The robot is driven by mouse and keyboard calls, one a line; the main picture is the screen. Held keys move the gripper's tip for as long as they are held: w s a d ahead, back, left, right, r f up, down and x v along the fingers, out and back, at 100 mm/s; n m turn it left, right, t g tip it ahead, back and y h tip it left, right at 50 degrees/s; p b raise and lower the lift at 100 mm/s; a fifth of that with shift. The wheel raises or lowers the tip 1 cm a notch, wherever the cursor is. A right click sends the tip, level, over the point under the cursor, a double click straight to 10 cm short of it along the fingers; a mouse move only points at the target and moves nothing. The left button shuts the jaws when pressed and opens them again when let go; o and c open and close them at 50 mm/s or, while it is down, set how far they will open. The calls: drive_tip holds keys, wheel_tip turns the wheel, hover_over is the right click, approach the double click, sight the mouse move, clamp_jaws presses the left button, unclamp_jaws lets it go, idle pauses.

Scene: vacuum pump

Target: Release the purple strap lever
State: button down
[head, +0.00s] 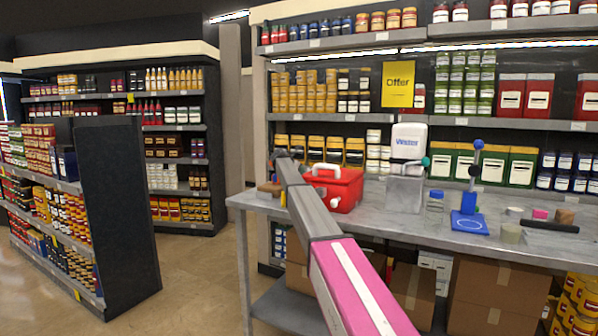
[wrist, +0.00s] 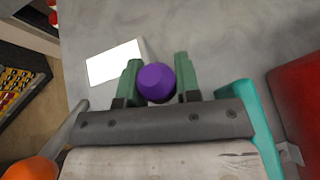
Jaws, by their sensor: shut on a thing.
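The purple knob (wrist: 155,84), which looks like the strap lever's rounded end, shows in the wrist view. My gripper (wrist: 158,78) has one green finger on each side of it and is shut on it. The rest of the lever and any strap are hidden or cannot be made out. In the head view my arm reaches over the left end of the grey table, beside the red box. The purple knob and my gripper's fingers cannot be made out there.
The red box (head: 335,188) stands close to the right of my arm; its side also shows in the wrist view (wrist: 297,105). A white block (wrist: 114,63) lies near my fingers.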

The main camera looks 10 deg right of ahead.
drive_tip(key=shift+s+a+f+t+h, duration=0.2)
drive_tip(key=shift+s+a+t+h, duration=0.15)
drive_tip(key=shift+t+h, duration=0.45)
drive_tip(key=shift+s, duration=0.1)
drive_tip(key=c, duration=0.9)
unclamp_jaws()
drive_tip(key=v, duration=1)
drive_tip(key=shift+s+a, duration=0.2)
drive_tip(key=shift+s, duration=0.2)
drive_tip(key=shift+a+t, duration=0.1)
drive_tip(key=shift+t, duration=0.2)
